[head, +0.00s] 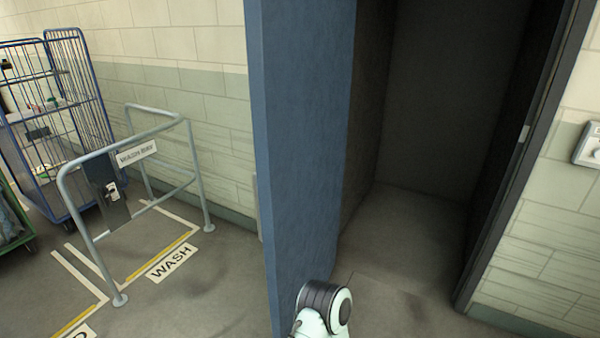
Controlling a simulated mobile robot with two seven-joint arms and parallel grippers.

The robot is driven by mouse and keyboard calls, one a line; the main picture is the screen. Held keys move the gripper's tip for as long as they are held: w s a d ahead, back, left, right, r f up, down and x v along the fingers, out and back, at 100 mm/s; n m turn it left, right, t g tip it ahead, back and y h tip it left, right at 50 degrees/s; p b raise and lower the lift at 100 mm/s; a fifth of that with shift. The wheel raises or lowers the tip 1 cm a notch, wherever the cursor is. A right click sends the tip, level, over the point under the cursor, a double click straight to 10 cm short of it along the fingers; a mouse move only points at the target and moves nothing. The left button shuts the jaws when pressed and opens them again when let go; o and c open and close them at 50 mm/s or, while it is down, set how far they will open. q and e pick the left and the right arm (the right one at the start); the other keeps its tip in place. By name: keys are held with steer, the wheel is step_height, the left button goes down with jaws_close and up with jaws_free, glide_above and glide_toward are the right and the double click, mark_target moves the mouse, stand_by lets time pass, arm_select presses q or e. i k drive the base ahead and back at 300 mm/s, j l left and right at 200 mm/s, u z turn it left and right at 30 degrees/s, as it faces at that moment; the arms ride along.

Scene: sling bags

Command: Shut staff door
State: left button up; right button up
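The staff door (307,130) is a tall blue panel in the middle of the head view. It stands open, swung out from the wall, with its edge toward me. To its right is the dark doorway (435,110), with a bare dim space behind it. The dark door frame (520,170) runs down the right side. A white and black rounded part of my own arm (325,310) shows at the bottom, in front of the door's lower part. Neither gripper's fingers are visible. I cannot tell whether the arm touches the door.
A grey metal rail (120,160) with a sign stands on the left beside floor markings reading WASH (172,263). A blue wire cage trolley (60,120) stands behind it. A pale wall box (588,145) is at the right. The floor before the doorway is clear.

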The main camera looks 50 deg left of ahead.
mark_target(299, 54)
steer(key=k+j, duration=0.15)
steer(key=j, duration=0.4)
steer(key=k+j, duration=0.1)
steer(key=j, duration=0.4)
steer(key=k+j+u, duration=0.1)
steer(key=j, duration=0.45)
steer(key=k+j, duration=0.2)
steer(key=j, duration=0.35)
steer(key=k+j, duration=0.1)
steer(key=j, duration=0.45)
steer(key=k+j+u, duration=0.1)
steer(key=j, duration=0.45)
steer(key=k+j, duration=0.1)
steer(key=j, duration=0.45)
